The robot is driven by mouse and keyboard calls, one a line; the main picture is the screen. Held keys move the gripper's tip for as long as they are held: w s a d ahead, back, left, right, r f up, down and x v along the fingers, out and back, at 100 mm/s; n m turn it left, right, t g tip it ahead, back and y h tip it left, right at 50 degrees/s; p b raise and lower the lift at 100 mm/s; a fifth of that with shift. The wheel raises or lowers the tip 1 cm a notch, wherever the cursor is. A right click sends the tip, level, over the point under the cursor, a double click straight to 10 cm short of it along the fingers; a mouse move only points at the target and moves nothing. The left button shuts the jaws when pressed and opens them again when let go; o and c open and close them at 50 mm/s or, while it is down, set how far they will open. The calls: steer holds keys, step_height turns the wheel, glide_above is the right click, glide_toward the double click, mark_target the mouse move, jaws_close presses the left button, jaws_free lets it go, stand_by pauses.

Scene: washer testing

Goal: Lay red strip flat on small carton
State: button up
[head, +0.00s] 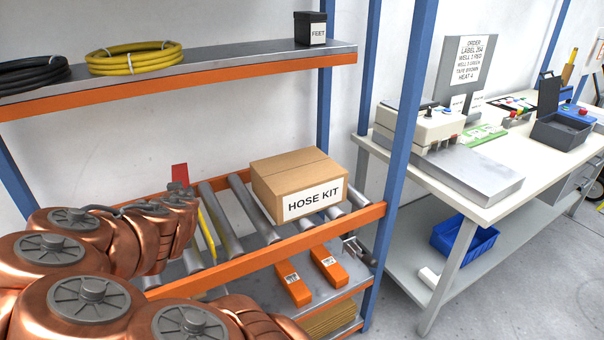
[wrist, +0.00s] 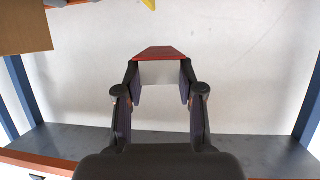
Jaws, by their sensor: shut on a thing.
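My gripper (wrist: 160,78) is shut on a red strip (wrist: 160,53), which spans between the two fingertips in the wrist view. In the head view the red strip (head: 180,173) stands up from my gripper (head: 181,187), left of a brown carton (head: 292,178) labelled HOSE KIT and apart from it. The carton sits on the rollers of the middle shelf, and its top is bare. A corner of the carton (wrist: 24,28) shows at the upper left of the wrist view. My copper arm hides the left part of the shelf.
Two orange boxes (head: 296,289) lie below the front rail. A yellow bar (head: 208,234) stands by the rollers. The upper shelf (head: 215,66) holds hose coils and a dark FEET box (head: 310,28). A blue post (head: 402,130) rises right of the carton.

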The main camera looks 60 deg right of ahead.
steer(key=s+d+r+m+g+h, duration=0.1)
steer(key=s+d+m+g, duration=0.2)
steer(key=s+d+g, duration=0.1)
steer(key=s+d+r+m+g+h+b, duration=0.1)
steer(key=s+d+m+g, duration=0.3)
steer(key=s, duration=0.5)
steer(key=s+d+r+m+g+h, duration=0.2)
steer(key=s+d+m+g, duration=0.1)
steer(key=s+d, duration=0.3)
steer(key=shift+s+d+r+m+g+b, duration=0.1)
steer(key=shift+s+d+m+g+b, duration=0.15)
steer(key=shift+d+m+g+b, duration=0.25)
steer(key=s+d+m+g+y, duration=0.15)
steer(key=s+m+g, duration=0.4)
steer(key=s, duration=0.55)
steer(key=p, duration=0.4)
glide_above(272, 181)
steer(key=shift+w+d+f+y, duration=0.1)
steer(key=shift+f+y, duration=0.15)
steer(key=shift+f, duration=0.25)
steer(key=shift+f+p, duration=0.7)
steer(key=shift+f, duration=1.1)
steer(key=shift+f, duration=0.1)
steer(key=o, duration=0.8)
